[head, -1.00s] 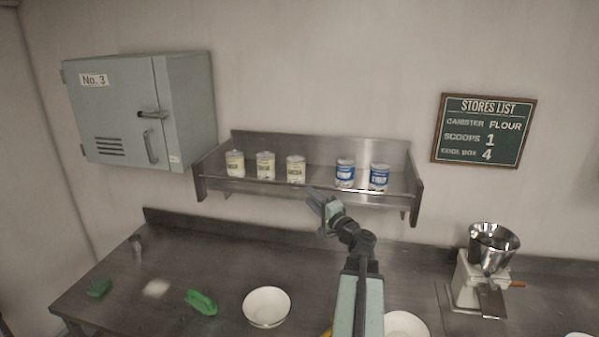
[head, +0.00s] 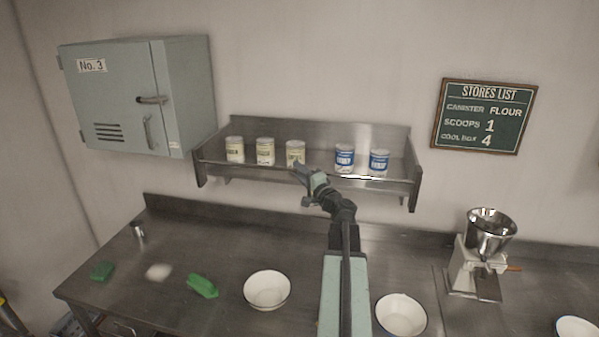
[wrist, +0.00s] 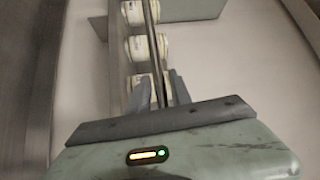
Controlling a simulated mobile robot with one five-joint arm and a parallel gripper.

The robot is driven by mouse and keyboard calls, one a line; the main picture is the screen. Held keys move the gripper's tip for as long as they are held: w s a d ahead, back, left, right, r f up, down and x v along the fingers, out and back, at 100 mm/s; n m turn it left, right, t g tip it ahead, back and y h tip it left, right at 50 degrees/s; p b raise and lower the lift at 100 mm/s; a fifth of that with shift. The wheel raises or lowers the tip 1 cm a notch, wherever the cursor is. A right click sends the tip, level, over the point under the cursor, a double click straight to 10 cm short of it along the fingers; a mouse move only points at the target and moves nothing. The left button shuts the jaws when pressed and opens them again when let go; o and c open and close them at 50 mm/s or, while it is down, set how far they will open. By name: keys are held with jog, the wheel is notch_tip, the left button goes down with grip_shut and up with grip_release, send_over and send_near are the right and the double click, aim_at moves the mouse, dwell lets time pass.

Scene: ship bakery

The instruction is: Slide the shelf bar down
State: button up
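The shelf bar (head: 362,177) is a thin metal rail along the front of the steel wall shelf (head: 375,135), in front of the cans. My gripper (head: 304,168) is at the bar, in front of the third cream-labelled can (head: 295,151). In the wrist view the bar (wrist: 153,35) runs lengthwise down to my gripper (wrist: 164,85). One finger is on each side of it, with a gap between them, so the gripper looks open around the bar. I cannot tell whether either finger touches it.
Three cream cans (head: 235,149) and two blue cans (head: 345,158) stand on the shelf. A grey locker (head: 105,100) hangs left.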

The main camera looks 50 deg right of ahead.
grip_shut()
dwell(1.2)
